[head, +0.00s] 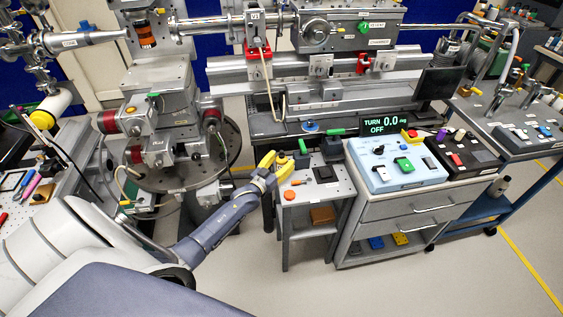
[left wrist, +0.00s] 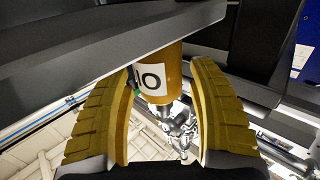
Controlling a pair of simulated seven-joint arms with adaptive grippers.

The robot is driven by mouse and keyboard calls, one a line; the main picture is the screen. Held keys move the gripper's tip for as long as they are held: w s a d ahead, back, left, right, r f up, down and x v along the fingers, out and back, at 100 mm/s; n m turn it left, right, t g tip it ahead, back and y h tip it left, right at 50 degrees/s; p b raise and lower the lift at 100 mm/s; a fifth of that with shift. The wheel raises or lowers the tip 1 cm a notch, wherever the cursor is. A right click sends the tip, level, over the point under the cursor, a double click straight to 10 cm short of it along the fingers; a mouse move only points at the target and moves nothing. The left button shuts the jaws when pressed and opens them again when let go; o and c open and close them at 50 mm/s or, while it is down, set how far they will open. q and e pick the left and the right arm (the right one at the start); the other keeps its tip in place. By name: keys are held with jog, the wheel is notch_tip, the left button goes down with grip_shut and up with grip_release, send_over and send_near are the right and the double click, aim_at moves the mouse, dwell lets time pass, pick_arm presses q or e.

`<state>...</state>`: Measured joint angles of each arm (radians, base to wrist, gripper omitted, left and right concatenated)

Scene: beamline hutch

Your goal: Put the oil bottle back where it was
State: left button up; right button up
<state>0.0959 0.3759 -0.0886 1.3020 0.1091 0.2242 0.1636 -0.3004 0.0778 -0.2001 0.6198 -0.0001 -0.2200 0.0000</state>
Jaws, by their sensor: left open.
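The oil bottle (left wrist: 174,66) shows in the left wrist view as an amber cylinder with a white label, on which the letters "IO" can be read upside down. It sits between the yellow fingers of my left gripper (head: 274,161), which are open. Gaps show between the fingers and the bottle, and part of the bottle is hidden behind a dark overhead shape. In the head view the gripper is over the left edge of the small grey side table (head: 316,189); I cannot make out the bottle there. My right gripper is not in view.
On the side table are a green-topped dark item (head: 302,158), an orange disc (head: 289,195) and a black square piece (head: 324,174). A drawer cabinet (head: 405,210) with a blue control box (head: 395,165) stands to the right. The round stage (head: 175,170) lies left of the gripper.

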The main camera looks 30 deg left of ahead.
pick_arm(q)
jog(key=s, duration=1.2)
jog(key=s+d+f+g, duration=0.25)
jog(key=s+f, duration=0.35)
jog(key=f, duration=0.5)
jog(key=s+d+f+g, duration=0.1)
jog(key=s+f+g, duration=0.2)
jog(key=s+f, duration=0.55)
jog(key=s+d+f+g, duration=0.2)
jog(key=s+f+g, duration=0.15)
jog(key=f, duration=1.05)
jog(key=s+d+f+m+g, duration=0.1)
jog(key=s+f, duration=0.4)
jog(key=s, duration=0.6)
jog(key=s+d+f+m+g, duration=0.1)
jog(key=s+d+f+g, duration=0.3)
jog(key=s, duration=0.7)
jog(key=s+d+f+m+g, duration=0.1)
jog(key=s+d+f, duration=0.4)
jog(key=s, duration=0.6)
jog(key=shift+f+m+g, duration=0.3)
jog(key=shift+f+g, duration=0.5)
jog(key=shift+f, duration=0.15)
jog(key=shift+s, duration=0.1)
